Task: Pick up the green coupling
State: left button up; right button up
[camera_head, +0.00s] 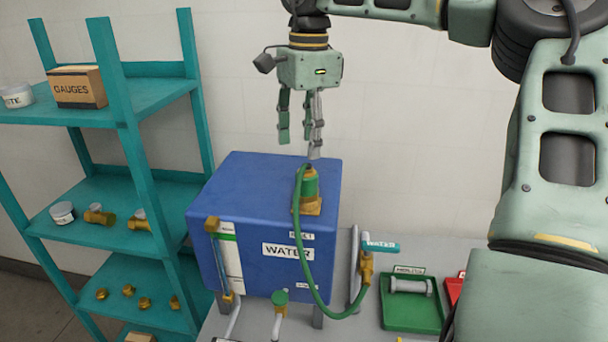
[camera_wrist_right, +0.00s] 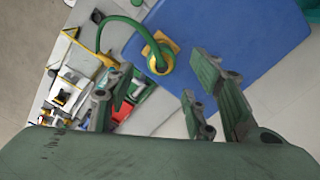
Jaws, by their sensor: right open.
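The green coupling (camera_head: 309,184) stands upright on a brass fitting (camera_head: 308,206) on top of the blue water tank (camera_head: 254,183). A green hose (camera_head: 303,248) runs from the coupling down the tank's front to a brass valve. My right gripper (camera_head: 301,150) is open and empty, pointing down above the coupling and apart from it. The right wrist view shows the coupling (camera_wrist_right: 160,60) beyond the open fingers (camera_wrist_right: 155,105), with the hose curving away. My left gripper does not show in either view.
A teal shelf (camera_head: 155,92) with a gauges box (camera_head: 77,87) and brass fittings stands at left.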

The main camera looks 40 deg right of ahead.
aim_at(309, 164)
jog(key=shift+f, duration=0.15)
jog(key=shift+f+p, duration=0.4)
jog(key=shift+f, duration=0.45)
jog(key=shift+s+f+p, duration=0.15)
jog(key=shift+f+p, duration=0.15)
jog(key=f+p, duration=0.1)
jog(key=f, duration=0.2)
jog(key=f+p, duration=0.1)
jog(key=shift+d+f+p, duration=0.15)
jog(key=shift+d+p, duration=0.15)
jog(key=shift+p, duration=0.05)
jog(key=shift+f, duration=0.3)
jog(key=c, duration=0.5)
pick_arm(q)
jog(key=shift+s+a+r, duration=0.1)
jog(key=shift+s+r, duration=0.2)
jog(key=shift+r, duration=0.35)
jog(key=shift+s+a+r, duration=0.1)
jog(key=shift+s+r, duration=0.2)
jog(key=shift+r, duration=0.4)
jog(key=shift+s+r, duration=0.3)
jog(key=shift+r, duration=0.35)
pick_arm(e)
grip_shut()
